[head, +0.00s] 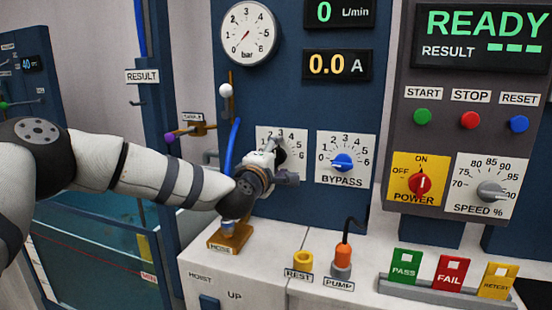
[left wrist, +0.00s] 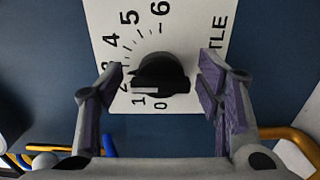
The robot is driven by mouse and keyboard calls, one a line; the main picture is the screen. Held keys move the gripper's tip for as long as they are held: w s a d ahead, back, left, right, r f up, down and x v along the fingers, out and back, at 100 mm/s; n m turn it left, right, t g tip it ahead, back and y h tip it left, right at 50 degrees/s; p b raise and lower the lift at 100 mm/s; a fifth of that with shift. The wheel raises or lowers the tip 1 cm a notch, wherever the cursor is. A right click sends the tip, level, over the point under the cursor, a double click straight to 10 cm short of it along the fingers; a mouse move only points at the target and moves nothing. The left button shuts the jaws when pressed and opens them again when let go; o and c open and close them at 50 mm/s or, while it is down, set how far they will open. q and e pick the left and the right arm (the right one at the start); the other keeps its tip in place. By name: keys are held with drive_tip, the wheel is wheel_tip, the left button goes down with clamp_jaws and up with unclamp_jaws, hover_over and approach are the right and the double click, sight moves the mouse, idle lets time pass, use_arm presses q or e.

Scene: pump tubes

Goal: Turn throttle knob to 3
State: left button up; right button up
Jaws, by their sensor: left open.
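The throttle knob (left wrist: 163,72) is black and sits on a white dial plate (left wrist: 196,20) numbered 0 to 6. In the left wrist view a pale strip on the knob lies at its left end, on the side of 1 and 2; the exact reading is unclear. My left gripper (left wrist: 161,68) is open, with one finger on each side of the knob and gaps showing. In the head view my left gripper (head: 279,164) covers most of the throttle dial, and only a dark bit of the knob (head: 281,152) shows. My right gripper is not in view.
The blue bypass knob (head: 343,162) is just right of the throttle dial. A wooden hose stand (head: 232,241) and blue tube (head: 233,150) are close to my left wrist. The yellow rest socket (head: 303,259) and pump plug (head: 342,257) stand on the ledge below.

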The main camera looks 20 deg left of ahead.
use_arm(q)
drive_tip(key=s, duration=1.2)
drive_tip(key=shift+a, duration=0.25)
